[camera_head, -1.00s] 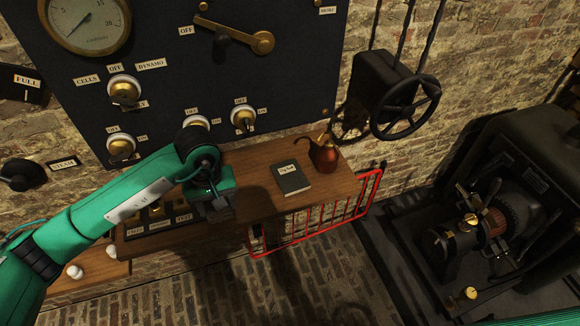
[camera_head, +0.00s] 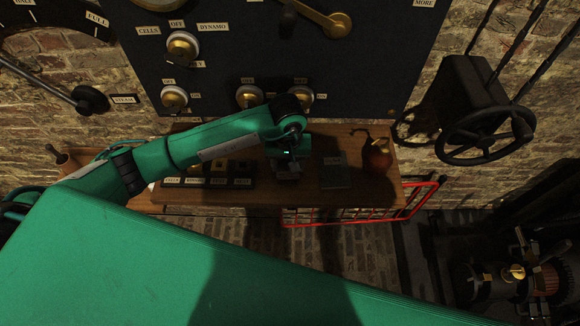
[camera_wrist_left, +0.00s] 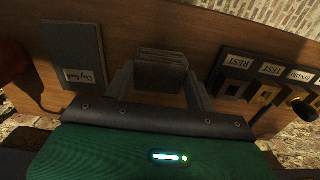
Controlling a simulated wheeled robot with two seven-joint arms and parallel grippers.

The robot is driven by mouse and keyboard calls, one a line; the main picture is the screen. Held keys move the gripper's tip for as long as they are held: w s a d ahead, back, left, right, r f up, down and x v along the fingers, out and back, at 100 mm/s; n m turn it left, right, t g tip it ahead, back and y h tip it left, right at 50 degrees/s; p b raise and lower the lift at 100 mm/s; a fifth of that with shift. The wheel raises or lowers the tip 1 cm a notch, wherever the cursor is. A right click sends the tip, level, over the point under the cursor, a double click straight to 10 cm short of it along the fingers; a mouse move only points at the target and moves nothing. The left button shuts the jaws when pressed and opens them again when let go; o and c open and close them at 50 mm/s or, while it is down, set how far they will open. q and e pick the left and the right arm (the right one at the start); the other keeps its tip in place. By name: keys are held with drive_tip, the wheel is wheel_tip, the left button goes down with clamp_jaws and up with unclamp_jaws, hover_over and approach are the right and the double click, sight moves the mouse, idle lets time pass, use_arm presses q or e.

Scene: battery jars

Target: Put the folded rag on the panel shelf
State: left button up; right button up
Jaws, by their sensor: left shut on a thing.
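My left gripper (camera_head: 286,172) is over the middle of the wooden panel shelf (camera_head: 300,199), between the labelled switch block and the dark book. In the left wrist view the gripper (camera_wrist_left: 160,82) is shut on a small grey folded thing, which looks like the folded rag (camera_wrist_left: 160,73). The rag lies between the two fingers, close over the shelf wood (camera_wrist_left: 205,30). I cannot tell whether it touches the shelf. In the head view the gripper and shadow mostly hide it. My right gripper is not in view.
The day book (camera_head: 333,171) lies right of the gripper, with a copper can (camera_head: 377,158) beyond it. The switch block (camera_head: 208,174) is to the left. A black handwheel (camera_head: 487,135) is at right.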

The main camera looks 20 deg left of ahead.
sight(288, 171)
use_arm(q)
drive_tip(key=shift+f, duration=0.65)
wheel_tip(288, 171, down, 2)
drive_tip(key=shift+f+p, duration=0.1)
drive_tip(key=shift+p, duration=0.65)
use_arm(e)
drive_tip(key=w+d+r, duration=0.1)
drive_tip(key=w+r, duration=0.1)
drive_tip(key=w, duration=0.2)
use_arm(q)
drive_tip(key=shift+f, duration=0.35)
drive_tip(key=o, duration=0.9)
drive_tip(key=shift+o, duration=0.3)
drive_tip(key=shift+r, duration=0.25)
wheel_tip(288, 171, up, 11)
drive_tip(key=b, duration=0.4)
drive_tip(key=shift+f+b, duration=0.2)
drive_tip(key=shift+b, duration=0.2)
drive_tip(key=shift+r, duration=0.55)
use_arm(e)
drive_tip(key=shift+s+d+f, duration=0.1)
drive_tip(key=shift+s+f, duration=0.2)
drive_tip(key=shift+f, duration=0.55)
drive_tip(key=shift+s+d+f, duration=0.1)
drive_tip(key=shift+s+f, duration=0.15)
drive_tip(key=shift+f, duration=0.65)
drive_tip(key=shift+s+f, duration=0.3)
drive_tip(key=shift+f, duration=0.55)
use_arm(q)
drive_tip(key=shift+d, duration=0.1)
